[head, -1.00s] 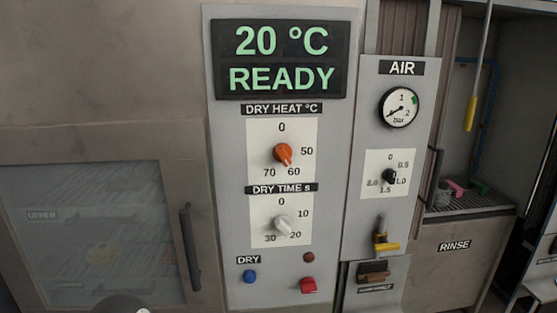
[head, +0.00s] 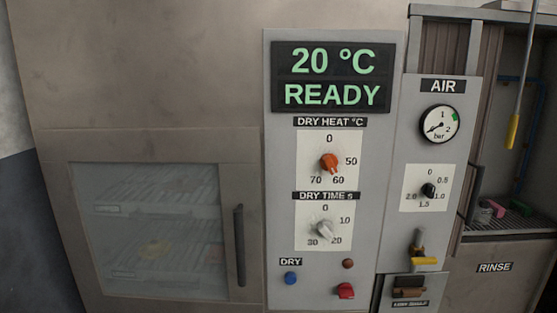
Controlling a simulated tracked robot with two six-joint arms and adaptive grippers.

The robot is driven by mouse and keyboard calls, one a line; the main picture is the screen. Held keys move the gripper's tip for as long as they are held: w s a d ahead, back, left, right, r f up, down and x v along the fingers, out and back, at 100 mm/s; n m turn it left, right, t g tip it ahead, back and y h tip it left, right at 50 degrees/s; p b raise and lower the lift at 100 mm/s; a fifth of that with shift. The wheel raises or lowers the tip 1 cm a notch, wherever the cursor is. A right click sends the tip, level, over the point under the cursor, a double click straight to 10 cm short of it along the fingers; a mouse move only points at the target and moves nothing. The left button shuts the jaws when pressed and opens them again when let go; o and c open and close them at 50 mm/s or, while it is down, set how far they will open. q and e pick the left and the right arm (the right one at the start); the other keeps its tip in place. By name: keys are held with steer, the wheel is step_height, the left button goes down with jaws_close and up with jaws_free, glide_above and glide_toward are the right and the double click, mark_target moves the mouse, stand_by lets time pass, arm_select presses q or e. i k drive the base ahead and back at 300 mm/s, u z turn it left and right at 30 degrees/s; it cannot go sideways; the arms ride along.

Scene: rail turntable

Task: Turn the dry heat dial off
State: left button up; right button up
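The dry heat dial (head: 330,163) is an orange knob on a white scale plate marked 0, 50, 60 and 70, under the label DRY HEAT °C. Its pointer seems to face down and slightly right, near 60, away from the 0 at the top. The display (head: 331,78) above it reads 20 °C READY in green. Neither of my grippers is in view, and nothing touches the dial.
Below is the white-grey dry time dial (head: 325,230), then a blue button (head: 290,278) and a red switch (head: 345,291). The windowed cabinet door (head: 165,230) with a vertical handle (head: 240,245) is left. The air panel (head: 441,150) is right.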

mark_target(328, 162)
steer(key=u, duration=0.6)
steer(key=i, duration=0.85)
steer(key=z, duration=0.65)
